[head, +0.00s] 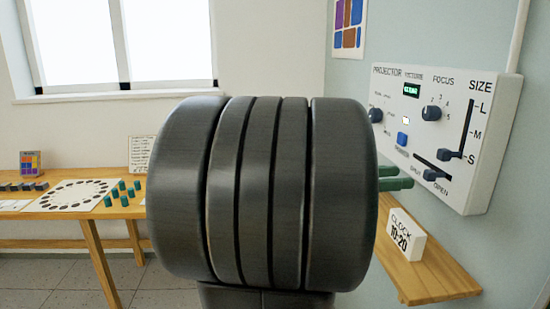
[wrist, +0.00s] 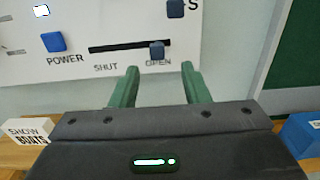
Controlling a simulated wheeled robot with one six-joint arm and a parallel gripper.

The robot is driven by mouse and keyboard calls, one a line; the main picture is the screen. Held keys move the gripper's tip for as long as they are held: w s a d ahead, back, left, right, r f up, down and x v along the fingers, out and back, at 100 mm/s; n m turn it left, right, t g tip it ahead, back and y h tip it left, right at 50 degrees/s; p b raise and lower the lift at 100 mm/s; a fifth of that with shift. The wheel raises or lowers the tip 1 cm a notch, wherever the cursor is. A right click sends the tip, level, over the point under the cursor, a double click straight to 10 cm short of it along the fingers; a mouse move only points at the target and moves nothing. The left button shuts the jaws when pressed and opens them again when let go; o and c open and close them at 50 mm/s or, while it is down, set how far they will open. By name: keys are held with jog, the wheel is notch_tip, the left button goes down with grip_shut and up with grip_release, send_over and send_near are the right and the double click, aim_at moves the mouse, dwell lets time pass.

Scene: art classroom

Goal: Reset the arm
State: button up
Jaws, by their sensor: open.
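My gripper (wrist: 160,88) shows two green fingers in the wrist view, spread apart with nothing between them. They are below the SHUT–OPEN slider knob (wrist: 157,50) of the white projector panel (wrist: 90,60); I cannot tell the gap to the panel. In the head view my dark arm fills the middle, and the gripper's green fingers (head: 396,178) stick out to its right, in front of the panel (head: 455,92). There the slider knob (head: 435,175) sits towards the OPEN end.
At left, a wooden table (head: 15,206) carries a white board (head: 75,194) and green pegs (head: 122,190).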

aim_at(426, 177)
jog(key=shift+w+d+p, duration=0.15)
jog(key=shift+w+d, duration=0.05)
jog(key=shift+d, duration=2)
jog(key=shift+w+d+p, duration=0.15)
jog(key=shift+d, duration=2)
jog(key=shift+f, duration=0.1)
